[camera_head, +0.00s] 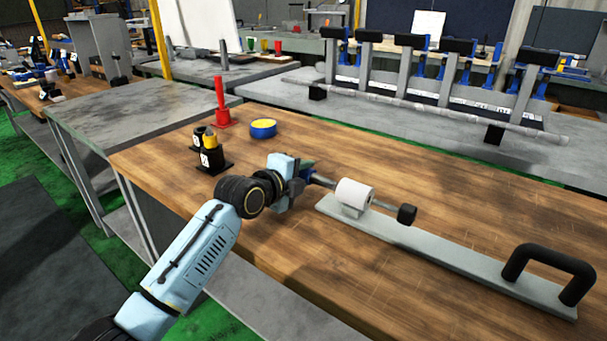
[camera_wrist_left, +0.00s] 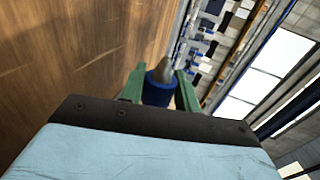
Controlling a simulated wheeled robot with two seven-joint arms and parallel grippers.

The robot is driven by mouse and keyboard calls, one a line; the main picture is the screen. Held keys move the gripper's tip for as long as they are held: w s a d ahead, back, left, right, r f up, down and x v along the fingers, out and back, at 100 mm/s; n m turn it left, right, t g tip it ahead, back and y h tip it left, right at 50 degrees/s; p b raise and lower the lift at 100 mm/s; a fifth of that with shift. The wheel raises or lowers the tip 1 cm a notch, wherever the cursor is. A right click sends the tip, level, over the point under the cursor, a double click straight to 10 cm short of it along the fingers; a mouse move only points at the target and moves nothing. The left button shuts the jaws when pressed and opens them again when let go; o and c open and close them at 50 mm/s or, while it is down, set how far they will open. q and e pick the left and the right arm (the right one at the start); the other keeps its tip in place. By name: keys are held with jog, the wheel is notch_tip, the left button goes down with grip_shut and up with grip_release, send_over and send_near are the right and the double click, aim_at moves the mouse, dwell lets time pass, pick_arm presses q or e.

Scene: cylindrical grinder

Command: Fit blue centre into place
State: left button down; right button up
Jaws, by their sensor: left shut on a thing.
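The blue centre (camera_wrist_left: 158,92) is a blue cylinder with a grey conical tip. It sits between the green fingers of my left gripper (camera_wrist_left: 160,88) in the left wrist view. In the head view my left gripper (camera_head: 306,172) is above the wooden table, shut on the centre and mostly hiding it. My right gripper is not in view.
A black handle (camera_head: 550,262) rises from the plate's right end. Behind my gripper stand a black holder with a yellow-topped piece (camera_head: 210,150), a red post (camera_head: 221,103) and a blue-and-yellow disc (camera_head: 263,128). The wooden table (camera_head: 400,165) is clear behind the plate.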

aim_at(329, 187)
pick_arm(q)
jog(key=shift+r, duration=0.15)
dwell(0.3)
jog(key=shift+s+d+p, duration=0.65)
jog(key=shift+d+p, duration=0.3)
jog(key=shift+s+d+p, duration=0.75)
jog(key=shift+d+p, duration=0.05)
jog(key=shift+d, duration=0.25)
jog(key=shift+s+d+p, duration=0.75)
jog(key=shift+d, duration=0.25)
jog(key=c, duration=0.9)
grip_release()
jog(key=shift+c, duration=0.2)
jog(key=shift+f, duration=0.25)
jog(key=shift+s+a+r, duration=0.1)
jog(key=shift+s+a, duration=0.2)
jog(key=shift+s, duration=0.05)
jog(key=p+v, duration=0.1)
jog(key=v, duration=0.5)
jog(key=p+v, duration=0.2)
jog(key=v, duration=0.4)
jog(key=shift+s+a+r, duration=0.1)
jog(key=shift+s+r, duration=0.15)
jog(key=shift+r, duration=0.05)
